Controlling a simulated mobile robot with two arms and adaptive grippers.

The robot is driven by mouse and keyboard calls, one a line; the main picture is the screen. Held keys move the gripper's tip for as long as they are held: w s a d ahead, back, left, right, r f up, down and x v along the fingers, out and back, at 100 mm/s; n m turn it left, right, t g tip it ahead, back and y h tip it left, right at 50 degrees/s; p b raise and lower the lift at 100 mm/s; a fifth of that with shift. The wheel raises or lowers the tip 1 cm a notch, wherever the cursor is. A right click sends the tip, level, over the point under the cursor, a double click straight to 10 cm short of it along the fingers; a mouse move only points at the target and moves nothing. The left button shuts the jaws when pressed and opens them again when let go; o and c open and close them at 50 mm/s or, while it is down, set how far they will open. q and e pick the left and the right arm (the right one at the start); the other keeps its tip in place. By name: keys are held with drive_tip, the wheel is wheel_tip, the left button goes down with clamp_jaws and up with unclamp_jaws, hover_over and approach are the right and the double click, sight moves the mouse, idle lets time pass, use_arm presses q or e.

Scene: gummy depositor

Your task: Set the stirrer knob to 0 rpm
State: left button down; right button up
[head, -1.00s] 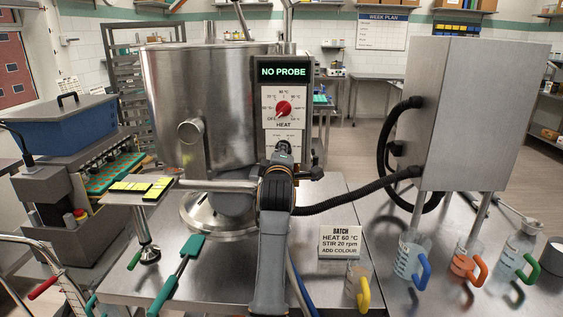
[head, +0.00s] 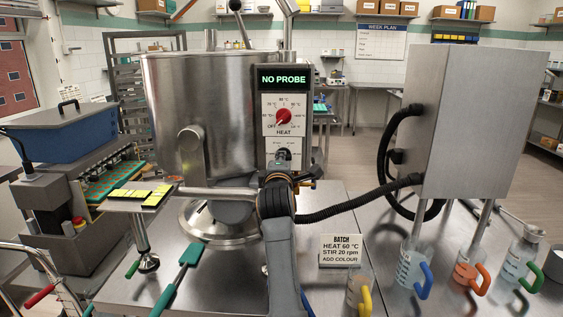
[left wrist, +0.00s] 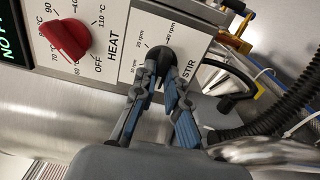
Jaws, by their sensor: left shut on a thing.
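The black stirrer knob (left wrist: 157,80) sits on the white STIR dial (left wrist: 135,62), seen in the left wrist view. My left gripper (left wrist: 156,84) is shut on the knob, with a finger on each side of it. The fingers hide much of the knob, so I cannot read its setting. Marks of 20 and 40 rpm show on the dial. In the head view, my left gripper (head: 281,158) is at the lower part of the control panel, and my arm covers most of it. My right gripper is not in view.
The red HEAT knob (head: 283,117) is just above, under a display (head: 283,79) reading NO PROBE. A steel kettle (head: 205,110) stands left of the panel. A black hose (head: 355,203) runs right to a steel cabinet (head: 480,120).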

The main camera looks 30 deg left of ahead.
use_arm(q)
drive_tip(key=c, duration=1.4)
unclamp_jaws()
